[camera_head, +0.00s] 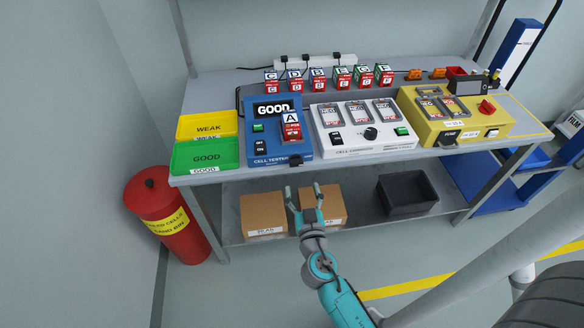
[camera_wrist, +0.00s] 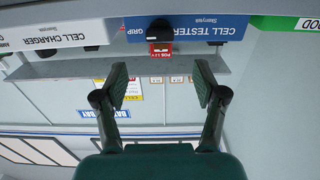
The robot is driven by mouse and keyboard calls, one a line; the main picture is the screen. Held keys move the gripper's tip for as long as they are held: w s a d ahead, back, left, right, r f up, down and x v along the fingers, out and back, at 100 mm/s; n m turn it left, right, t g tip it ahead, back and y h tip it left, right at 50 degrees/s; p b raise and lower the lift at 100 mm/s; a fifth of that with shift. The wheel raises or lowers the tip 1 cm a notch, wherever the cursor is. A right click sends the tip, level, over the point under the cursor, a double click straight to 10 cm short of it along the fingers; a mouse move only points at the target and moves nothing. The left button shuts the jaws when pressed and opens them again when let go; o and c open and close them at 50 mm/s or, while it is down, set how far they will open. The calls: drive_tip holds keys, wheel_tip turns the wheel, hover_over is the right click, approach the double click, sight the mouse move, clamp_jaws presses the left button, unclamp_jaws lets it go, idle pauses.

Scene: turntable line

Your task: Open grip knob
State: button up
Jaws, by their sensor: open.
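The blue cell tester (camera_head: 262,146) stands on the bench, with a red-and-white cell marked A (camera_head: 291,126) in its slot. A black knob (camera_head: 296,161) sits at the right of the tester's front edge. In the upside-down wrist view the knob (camera_wrist: 160,29) is beside the word GRIP, on the blue front strip (camera_wrist: 215,27). My gripper (camera_head: 303,194) is open and empty, below and in front of the bench edge. In the wrist view its spread fingers (camera_wrist: 160,80) are apart from the knob, which lies roughly in line with the gap between them.
A white cell charger (camera_head: 345,145) and a yellow machine (camera_head: 470,137) stand to the right. Yellow WEAK (camera_head: 224,121) and green GOOD (camera_head: 184,158) trays are at left. Several cells stand behind. Cardboard boxes (camera_head: 262,214) and a black crate (camera_head: 408,205) occupy the lower shelf.

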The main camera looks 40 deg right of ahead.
sight(297, 165)
drive_tip(key=x, duration=1)
drive_tip(key=shift+w+d, duration=0.1)
drive_tip(key=shift+d, duration=0.05)
drive_tip(key=c, duration=1.1)
